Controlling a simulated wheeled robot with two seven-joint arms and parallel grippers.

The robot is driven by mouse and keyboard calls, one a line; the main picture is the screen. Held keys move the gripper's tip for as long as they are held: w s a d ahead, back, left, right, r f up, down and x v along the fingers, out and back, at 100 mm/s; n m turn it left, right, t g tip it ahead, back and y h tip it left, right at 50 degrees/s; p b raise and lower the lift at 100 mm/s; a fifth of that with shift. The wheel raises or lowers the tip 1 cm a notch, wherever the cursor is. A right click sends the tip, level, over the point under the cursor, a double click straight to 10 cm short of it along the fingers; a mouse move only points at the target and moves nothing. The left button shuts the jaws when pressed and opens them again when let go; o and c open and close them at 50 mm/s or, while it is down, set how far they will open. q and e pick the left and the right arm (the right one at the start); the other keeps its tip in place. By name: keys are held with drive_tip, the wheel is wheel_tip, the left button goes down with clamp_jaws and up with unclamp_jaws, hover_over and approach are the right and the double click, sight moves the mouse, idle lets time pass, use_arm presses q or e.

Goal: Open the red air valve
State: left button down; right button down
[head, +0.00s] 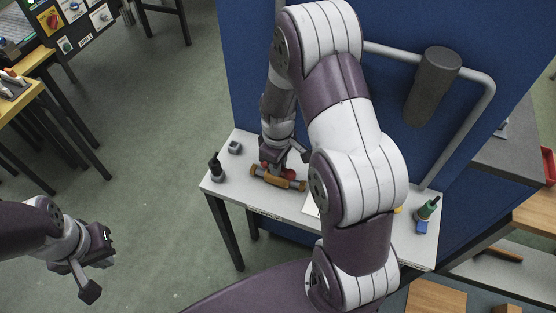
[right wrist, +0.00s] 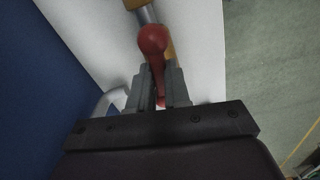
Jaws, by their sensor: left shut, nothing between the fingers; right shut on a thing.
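The red air valve (right wrist: 153,40) shows in the right wrist view as a red rounded handle on a pipe with grey and brass-coloured parts. In the head view the brass-coloured valve body (head: 278,180) lies on the white table, with bits of red (head: 288,174) beside my gripper. My right gripper (right wrist: 160,92) is shut on the red handle, its two grey fingers on either side of it. In the head view my right gripper (head: 276,161) partly hides the handle. My left gripper (head: 92,277) is shut and empty, out over the floor at the lower left, away from the table.
On the white table (head: 240,197) stand a black bottle-like object (head: 215,167), a small grey block (head: 235,147) and a green-topped object (head: 428,208) by a blue block (head: 422,227). A blue panel (head: 253,70) with a grey pipe frame (head: 462,135) rises behind. My right arm hides the table's middle.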

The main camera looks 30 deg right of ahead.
drive_tip(key=shift+n, duration=1)
drive_tip(key=c, duration=1.1)
unclamp_jaws()
wheel_tip(320, 180, up, 13)
drive_tip(key=shift+f+b, duration=0.1)
drive_tip(key=shift+b, duration=0.4)
